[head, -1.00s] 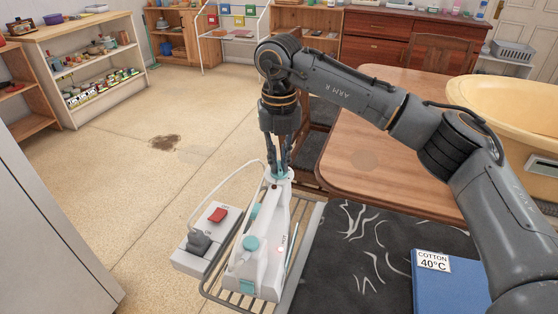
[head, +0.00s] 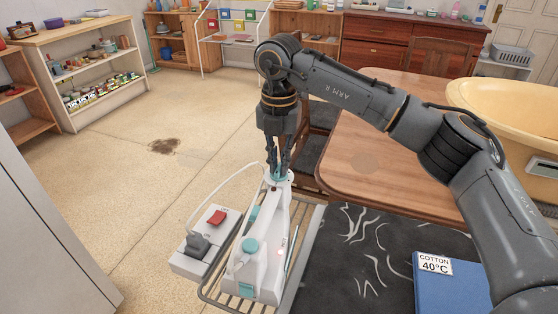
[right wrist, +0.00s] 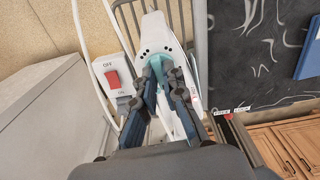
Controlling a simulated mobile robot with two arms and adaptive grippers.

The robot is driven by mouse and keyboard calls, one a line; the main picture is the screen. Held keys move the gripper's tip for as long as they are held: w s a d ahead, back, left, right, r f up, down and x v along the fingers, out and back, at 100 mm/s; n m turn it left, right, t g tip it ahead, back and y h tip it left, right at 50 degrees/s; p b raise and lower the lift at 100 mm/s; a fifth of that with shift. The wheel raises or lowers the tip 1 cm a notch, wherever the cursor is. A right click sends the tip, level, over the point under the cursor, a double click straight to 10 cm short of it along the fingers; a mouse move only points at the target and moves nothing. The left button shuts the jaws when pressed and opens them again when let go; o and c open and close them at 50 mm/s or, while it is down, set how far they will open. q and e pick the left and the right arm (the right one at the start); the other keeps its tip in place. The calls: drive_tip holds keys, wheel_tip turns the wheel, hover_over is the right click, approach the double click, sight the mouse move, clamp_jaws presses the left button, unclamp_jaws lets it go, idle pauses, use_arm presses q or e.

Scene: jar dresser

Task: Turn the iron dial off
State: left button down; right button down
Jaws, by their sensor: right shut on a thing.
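The white and teal iron (head: 272,225) stands on a wire rack at the end of the ironing board. A round teal knob (head: 250,245) shows on its near side, with a small red light beside it. My right gripper (head: 279,172) reaches down to the iron's far upper end. In the right wrist view its fingers (right wrist: 160,72) close around a teal part that I take for the iron dial (right wrist: 155,61). The fingers hide most of the dial, so its setting cannot be read. My left gripper is not in view.
A socket box (head: 218,216) with a red switch and a plug sits close left of the iron, its white cord looping behind. The dark ironing board (head: 350,270) with a blue cloth (head: 450,285) lies right. A wooden table (head: 385,150) stands beyond. Left floor is open.

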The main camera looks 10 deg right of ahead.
sight(279, 167)
drive_tip(key=c, duration=1.4)
unclamp_jaws()
drive_tip(key=shift+r, duration=0.1)
wheel_tip(279, 167, up, 12)
drive_tip(key=shift+f, duration=0.1)
